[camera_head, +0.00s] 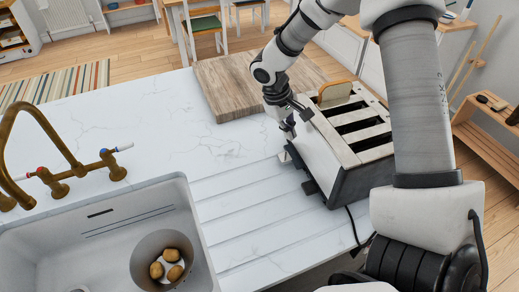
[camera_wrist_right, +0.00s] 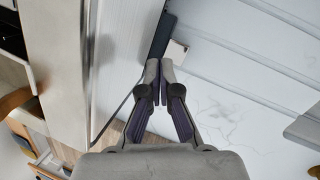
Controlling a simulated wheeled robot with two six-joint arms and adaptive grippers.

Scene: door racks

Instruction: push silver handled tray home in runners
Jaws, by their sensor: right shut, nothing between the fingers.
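The toaster (camera_head: 345,140) stands on the white counter with its slots up and a slice of bread (camera_head: 335,94) in one slot. A small pale tab (camera_head: 284,156), which looks like the end of the silver tray, sticks out low at the toaster's left side. It also shows in the wrist view as a small plate (camera_wrist_right: 178,50) beside a dark strip. The rest of the tray is hidden. My right gripper (camera_head: 290,133) is shut and empty beside the toaster; its fingertips (camera_wrist_right: 160,68) are close to the tab. I cannot tell if they touch. My left gripper is not in view.
A cord (camera_head: 352,228) trails over the counter edge. A wooden board (camera_head: 222,86) lies behind. The sink (camera_head: 100,235) with a bowl (camera_head: 145,262) is at left. The grooved drainboard (camera_head: 245,205) between is clear.

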